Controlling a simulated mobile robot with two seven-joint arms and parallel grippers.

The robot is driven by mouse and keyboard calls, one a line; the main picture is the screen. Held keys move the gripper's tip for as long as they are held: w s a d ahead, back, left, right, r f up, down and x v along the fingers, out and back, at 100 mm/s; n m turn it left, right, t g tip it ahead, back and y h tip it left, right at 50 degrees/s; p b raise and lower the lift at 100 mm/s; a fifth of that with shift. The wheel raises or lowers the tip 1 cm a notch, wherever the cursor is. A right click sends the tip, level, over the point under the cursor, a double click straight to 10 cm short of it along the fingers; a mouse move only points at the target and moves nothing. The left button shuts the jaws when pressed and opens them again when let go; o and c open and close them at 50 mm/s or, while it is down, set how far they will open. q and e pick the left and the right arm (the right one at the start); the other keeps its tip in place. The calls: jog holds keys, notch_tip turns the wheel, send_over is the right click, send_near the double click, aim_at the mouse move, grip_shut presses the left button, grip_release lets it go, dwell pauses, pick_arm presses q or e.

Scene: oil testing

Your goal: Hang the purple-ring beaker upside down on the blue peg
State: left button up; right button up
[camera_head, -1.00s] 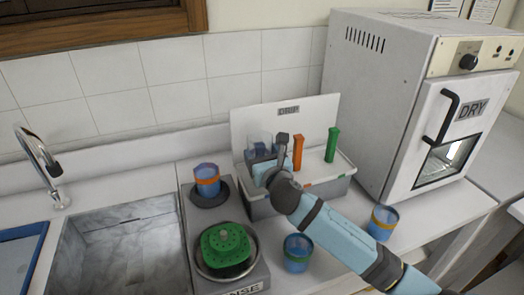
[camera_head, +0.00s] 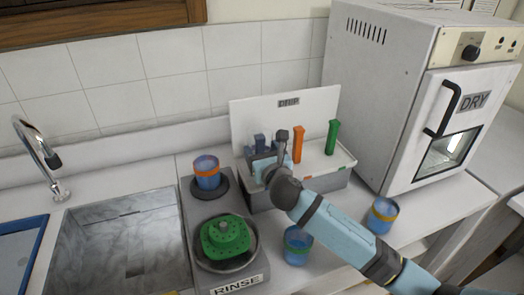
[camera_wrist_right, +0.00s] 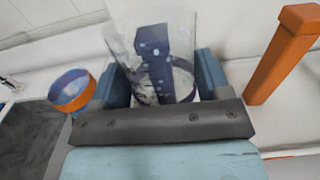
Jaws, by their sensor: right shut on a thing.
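The blue peg (camera_head: 259,142) stands on the drip rack (camera_head: 337,161), left of the orange peg. My right gripper (camera_head: 266,152) is at the rack around this peg, shut on a clear beaker that is hard to make out in the head view. In the right wrist view the clear beaker (camera_wrist_right: 122,42) is between the fingers of the right gripper (camera_wrist_right: 160,78). The blue peg (camera_wrist_right: 154,48) shows through or behind its wall, with a dark purplish band low on the beaker. Whether the beaker rests on the peg is unclear. My left gripper is out of view.
An orange peg (camera_head: 298,145) and a green peg (camera_head: 332,138) stand right of the gripper. Three blue beakers stand around: one on the rinse unit (camera_head: 207,180), one in front of the rack (camera_head: 297,252), one by the dryer (camera_head: 381,222). The sink (camera_head: 120,235) is left.

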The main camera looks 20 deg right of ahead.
jog(key=shift+f, duration=0.4)
jog(key=o, duration=1)
